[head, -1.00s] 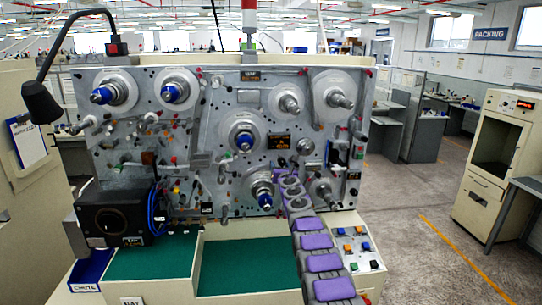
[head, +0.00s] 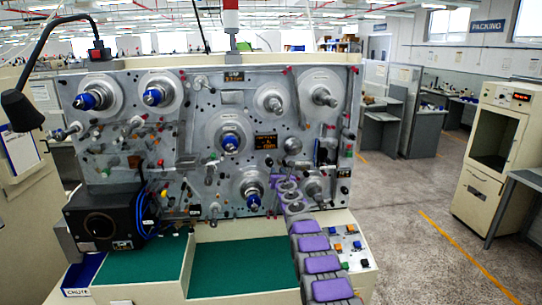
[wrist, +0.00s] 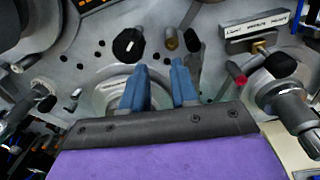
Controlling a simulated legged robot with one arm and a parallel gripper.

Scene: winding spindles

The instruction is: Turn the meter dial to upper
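In the wrist view, a black knob (wrist: 128,44) with a white pointer mark is on the grey panel, ahead and a little left of my gripper. I cannot tell for sure whether it is the meter dial. A labelled plate (wrist: 255,28) at upper right has small text, partly readable as "measuring". My gripper (wrist: 159,67) has two blue fingers apart with nothing between them. It is in front of the panel, not visibly touching the knob. In the head view my arm reaches up to the lower right of the machine panel (head: 185,105), where the fingers are hard to make out.
A brass peg (wrist: 171,38), a red-tipped pin (wrist: 237,80) and a metal spindle (wrist: 292,105) stick out around my gripper. In the head view, a black box (head: 100,222) stands at lower left and a button panel (head: 347,245) at lower right. Open floor (head: 415,200) lies to the right.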

